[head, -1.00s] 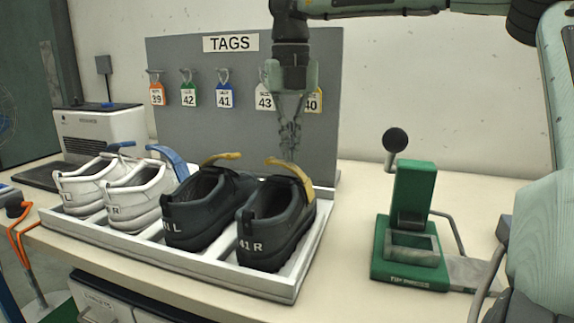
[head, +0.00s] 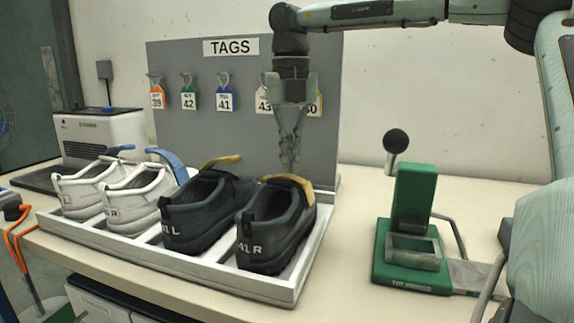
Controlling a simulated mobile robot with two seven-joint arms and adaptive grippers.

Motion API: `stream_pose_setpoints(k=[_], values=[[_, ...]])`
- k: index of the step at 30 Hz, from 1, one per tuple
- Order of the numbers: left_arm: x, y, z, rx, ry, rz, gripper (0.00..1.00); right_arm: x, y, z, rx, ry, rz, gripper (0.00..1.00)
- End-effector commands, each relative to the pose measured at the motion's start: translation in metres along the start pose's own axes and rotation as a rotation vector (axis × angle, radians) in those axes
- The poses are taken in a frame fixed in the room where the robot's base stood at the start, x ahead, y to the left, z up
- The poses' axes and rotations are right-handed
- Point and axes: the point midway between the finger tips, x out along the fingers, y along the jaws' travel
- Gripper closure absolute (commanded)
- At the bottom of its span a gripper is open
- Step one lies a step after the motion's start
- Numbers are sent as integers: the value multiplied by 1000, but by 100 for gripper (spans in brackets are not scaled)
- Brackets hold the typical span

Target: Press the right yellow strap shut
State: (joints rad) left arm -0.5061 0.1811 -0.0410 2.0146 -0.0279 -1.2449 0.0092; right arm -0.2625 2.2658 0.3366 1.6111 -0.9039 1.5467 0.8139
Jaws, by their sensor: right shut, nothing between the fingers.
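The black shoe marked 41 R (head: 262,240) stands at the right end of the white tray. Its yellow strap (head: 290,181) lies low across the front of the opening, close to the shoe. My right gripper (head: 291,168) points down with its fingers shut and empty, its tips right at the strap; whether they touch it I cannot tell. The black shoe marked L (head: 195,222) stands to its left, and its yellow strap (head: 222,161) sticks up. My left gripper is not in view.
Two white shoes (head: 137,200) with raised blue straps (head: 168,162) fill the left of the white tray (head: 262,287). A grey TAGS board (head: 200,130) with hanging tags stands behind. A green press (head: 412,225) with a black knob stands at right, with bare table between it and the tray.

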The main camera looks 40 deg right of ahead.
Motion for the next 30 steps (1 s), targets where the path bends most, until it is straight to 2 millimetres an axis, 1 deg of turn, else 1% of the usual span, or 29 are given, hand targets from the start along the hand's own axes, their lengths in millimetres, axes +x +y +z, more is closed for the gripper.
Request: stream_pose_setpoints(k=[1,3,13,14,15,24,27,30], values=[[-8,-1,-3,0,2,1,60,-9,0,0,0,-2,0,100],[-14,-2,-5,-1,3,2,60,-17,0,0,0,-1,0,100],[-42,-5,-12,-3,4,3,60,-50,0,0,0,-2,0,100],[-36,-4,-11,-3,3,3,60,-49,0,0,1,-3,0,100],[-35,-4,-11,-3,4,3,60,-52,0,0,2,-3,0,100],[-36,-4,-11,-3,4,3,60,-81,0,0,2,-2,0,100],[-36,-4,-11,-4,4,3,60,-87,0,0,1,-2,-1,100],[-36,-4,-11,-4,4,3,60,-88,0,0,0,-1,0,100]])
